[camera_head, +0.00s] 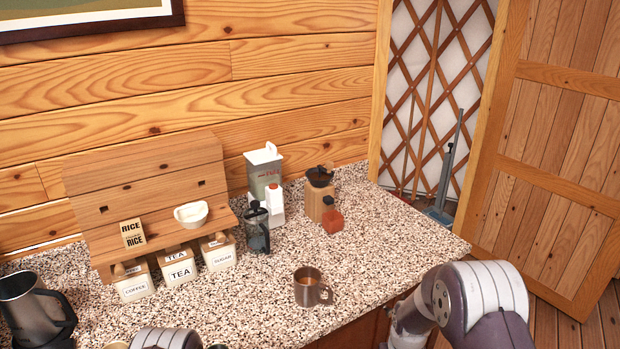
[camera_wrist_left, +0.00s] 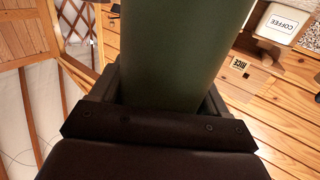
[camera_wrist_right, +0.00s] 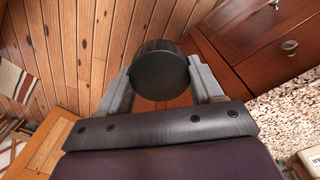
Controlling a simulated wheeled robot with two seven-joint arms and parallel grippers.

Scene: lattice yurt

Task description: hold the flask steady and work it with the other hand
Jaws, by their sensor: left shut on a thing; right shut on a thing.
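The flask (camera_wrist_left: 180,45) is a dark green cylinder in the left wrist view, running up out of the top of the picture. My left gripper (camera_wrist_left: 160,92) is shut on its body, one finger on each side. In the right wrist view my right gripper (camera_wrist_right: 162,88) is shut on a round black cap (camera_wrist_right: 160,72), seen nearly end-on. The head view shows neither gripper nor the flask.
The speckled counter (camera_head: 240,300) holds a steel mug (camera_head: 308,290), a french press (camera_head: 257,230), labelled canisters (camera_head: 178,268), a grinder (camera_head: 319,195) and a dark jug (camera_head: 30,305). A wooden shelf (camera_head: 150,190) stands at the back left. A wooden door (camera_head: 560,150) is at the right.

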